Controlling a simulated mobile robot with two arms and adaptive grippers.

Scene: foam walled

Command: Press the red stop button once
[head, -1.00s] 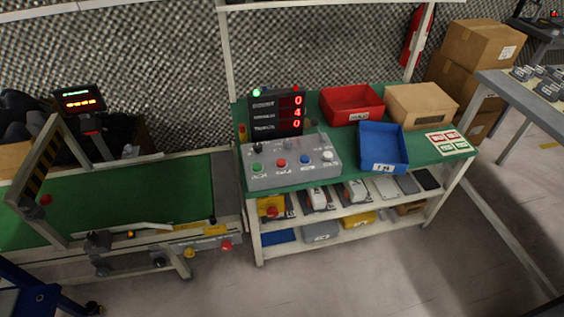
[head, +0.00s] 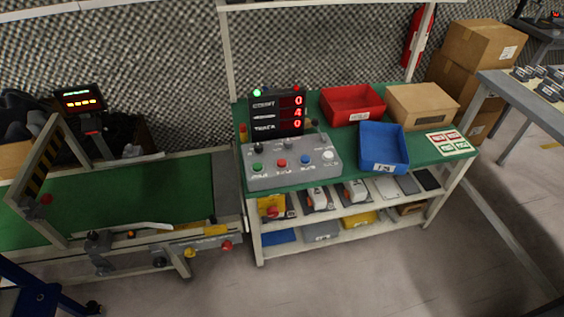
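A grey control box (head: 292,170) stands on the green-topped bench. Its front row has a green button, a red button (head: 281,163) and a blue button, with a larger white button at the right; the labels are too small to read. Another red button (head: 226,245) sits on the conveyor's front rail at the left. A yellow box with a red knob (head: 272,211) lies on the shelf under the bench. Neither of my grippers is in view, and nothing touches the control box.
A display (head: 277,115) with red digits stands behind the control box. A red bin (head: 351,105), a blue bin (head: 383,148) and a cardboard box (head: 422,106) are to its right. The green conveyor (head: 130,195) is at the left. The floor before the bench is clear.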

